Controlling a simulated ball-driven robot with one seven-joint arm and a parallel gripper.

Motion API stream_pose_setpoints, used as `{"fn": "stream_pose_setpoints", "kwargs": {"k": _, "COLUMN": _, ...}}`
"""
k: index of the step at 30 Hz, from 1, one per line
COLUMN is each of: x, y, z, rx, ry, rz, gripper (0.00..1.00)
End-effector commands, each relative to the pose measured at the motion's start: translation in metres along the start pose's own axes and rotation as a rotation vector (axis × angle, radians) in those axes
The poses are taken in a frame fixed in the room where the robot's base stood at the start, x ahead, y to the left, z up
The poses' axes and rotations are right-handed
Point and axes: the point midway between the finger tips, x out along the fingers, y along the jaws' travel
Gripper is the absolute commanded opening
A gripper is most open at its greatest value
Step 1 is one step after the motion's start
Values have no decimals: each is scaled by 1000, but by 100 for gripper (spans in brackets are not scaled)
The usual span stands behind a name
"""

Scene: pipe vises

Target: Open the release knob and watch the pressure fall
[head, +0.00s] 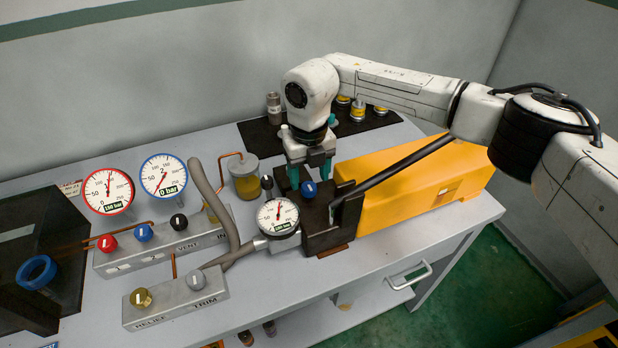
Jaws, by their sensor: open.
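A small blue knob (309,188) sits on the dark block (330,228) at the front end of the yellow hand pump (405,195). My gripper (309,177) points down at it with teal fingers open, one on each side in this view; I cannot tell whether they touch it. A white-faced dial gauge (278,217) stands beside the block, its needle pointing up; its small label is hard to read. The red-rimmed gauge (107,190) also has its needle near upright. The blue-rimmed gauge (163,175) reads 0 bar.
A black-tipped lever (266,184) stands close left of my gripper. A manifold (160,247) with red, blue and black knobs and a relief/trim block (178,300) lie left. Several small cans stand on the black mat (258,132) behind.

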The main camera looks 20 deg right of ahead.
Motion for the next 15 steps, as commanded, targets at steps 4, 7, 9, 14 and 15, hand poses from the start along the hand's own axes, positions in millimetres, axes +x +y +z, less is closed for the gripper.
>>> {"fn": "stream_pose_setpoints", "kwargs": {"k": 4, "x": 17, "y": 0, "z": 0, "rx": 0, "ry": 1, "rz": 2, "gripper": 63}}
{"fn": "stream_pose_setpoints", "kwargs": {"k": 7, "x": 24, "y": 0, "z": 0, "rx": -1, "ry": 1, "rz": 0, "gripper": 63}}
{"fn": "stream_pose_setpoints", "kwargs": {"k": 9, "x": 26, "y": 0, "z": 0, "rx": -1, "ry": 0, "rz": 0, "gripper": 63}}
{"fn": "stream_pose_setpoints", "kwargs": {"k": 14, "x": 27, "y": 0, "z": 0, "rx": -1, "ry": -1, "rz": 0, "gripper": 63}}
{"fn": "stream_pose_setpoints", "kwargs": {"k": 15, "x": 27, "y": 0, "z": 0, "rx": -1, "ry": -1, "rz": 0, "gripper": 63}}
